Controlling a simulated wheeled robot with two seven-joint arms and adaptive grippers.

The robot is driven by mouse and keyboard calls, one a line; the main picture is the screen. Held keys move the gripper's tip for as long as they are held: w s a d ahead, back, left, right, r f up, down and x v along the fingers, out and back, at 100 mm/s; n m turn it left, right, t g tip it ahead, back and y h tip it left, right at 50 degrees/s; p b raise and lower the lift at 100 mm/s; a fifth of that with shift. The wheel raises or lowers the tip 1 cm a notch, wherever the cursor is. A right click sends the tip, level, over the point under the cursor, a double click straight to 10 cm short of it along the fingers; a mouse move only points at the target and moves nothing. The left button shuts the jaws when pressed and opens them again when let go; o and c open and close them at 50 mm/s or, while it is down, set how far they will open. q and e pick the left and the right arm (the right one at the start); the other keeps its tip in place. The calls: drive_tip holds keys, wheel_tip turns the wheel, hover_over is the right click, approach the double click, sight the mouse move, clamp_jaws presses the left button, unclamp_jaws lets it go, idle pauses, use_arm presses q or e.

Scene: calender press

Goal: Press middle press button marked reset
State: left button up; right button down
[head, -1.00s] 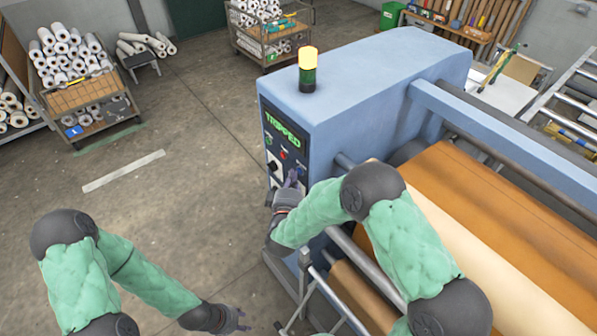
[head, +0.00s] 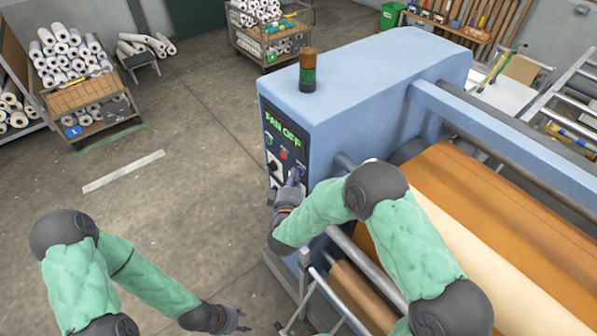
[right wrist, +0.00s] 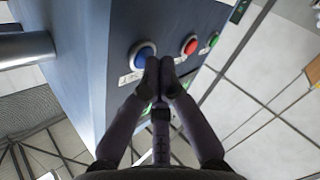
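The press's control panel (head: 270,160) is on the end face of the blue machine. Its display (head: 285,130) reads FAN OFF in green. My left gripper (head: 243,320) is open and empty, low over the floor, away from the panel.
The signal lamp (head: 307,70) on the machine top is unlit. A roller with tan material (head: 480,200) lies right of my right arm. A selector on a white plate (head: 273,167) sits lower on the panel.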

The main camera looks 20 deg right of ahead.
drive_tip(key=shift+a, duration=0.15)
drive_tip(key=shift+s+a, duration=0.3)
drive_tip(key=shift+a, duration=0.25)
drive_tip(key=a, duration=0.1)
drive_tip(key=s+a, duration=0.1)
drive_tip(key=a, duration=0.1)
drive_tip(key=s+a, duration=0.1)
drive_tip(key=shift+a, duration=0.3)
idle(0.9)
